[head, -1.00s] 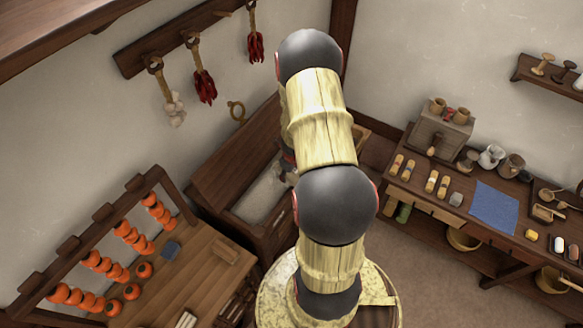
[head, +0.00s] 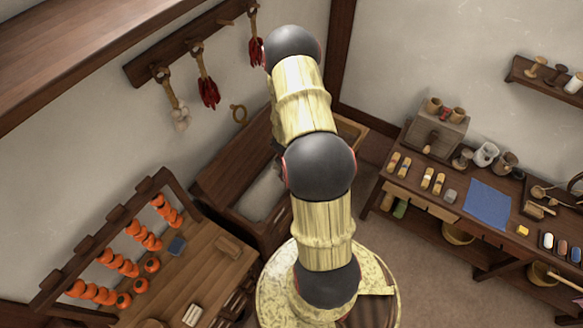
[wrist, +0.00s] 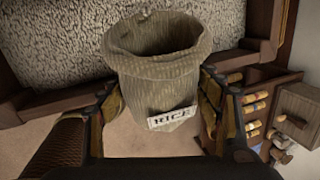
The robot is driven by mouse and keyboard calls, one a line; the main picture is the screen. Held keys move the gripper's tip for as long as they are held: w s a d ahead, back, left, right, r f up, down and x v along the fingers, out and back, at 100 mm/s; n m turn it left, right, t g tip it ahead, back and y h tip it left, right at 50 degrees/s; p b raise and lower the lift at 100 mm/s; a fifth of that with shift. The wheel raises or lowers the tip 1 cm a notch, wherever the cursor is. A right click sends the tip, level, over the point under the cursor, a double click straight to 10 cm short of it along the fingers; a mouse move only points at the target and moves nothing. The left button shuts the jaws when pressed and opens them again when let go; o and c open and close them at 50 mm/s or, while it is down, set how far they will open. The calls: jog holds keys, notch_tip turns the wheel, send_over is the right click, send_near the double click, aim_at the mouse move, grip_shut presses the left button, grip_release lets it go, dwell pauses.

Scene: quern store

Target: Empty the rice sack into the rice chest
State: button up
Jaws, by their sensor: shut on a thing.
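The rice sack (wrist: 155,85) is a greenish-brown woven bag with a wide open mouth and a white label reading RICE. In the wrist view my gripper (wrist: 157,103) is shut on its sides, one finger on each side. The sack's mouth points to the top of the picture, and its inside looks dark; I cannot tell how much is in it. The rice chest (wrist: 265,50) lies just beyond the sack, with pale grain (wrist: 60,45) in it. In the head view the dark wooden chest (head: 225,190) stands open against the wall. My arm hides the sack and gripper there.
A wooden table (head: 215,285) with a rack of orange fruit (head: 130,268) stands at lower left. A workbench (head: 450,210) with a blue cloth (head: 488,204) and small tools is at right. Chillies (head: 208,93) and garlic hang on the wall. Floor between chest and bench is clear.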

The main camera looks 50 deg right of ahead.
jog(key=shift+a+f+g+p, duration=0.1)
jog(key=shift+g+p, duration=0.2)
jog(key=shift+p, duration=0.45)
jog(key=shift+w+d+f+g, duration=0.15)
jog(key=shift+d+g, duration=0.05)
jog(key=shift+g, duration=0.1)
jog(key=shift+a+f+g, duration=0.2)
jog(key=shift+g, duration=0.2)
jog(key=shift+d+f+b, duration=0.15)
jog(key=shift+f+b, duration=0.05)
jog(key=shift+b, duration=0.65)
jog(key=shift+g, duration=0.4)
jog(key=shift+b, duration=0.45)
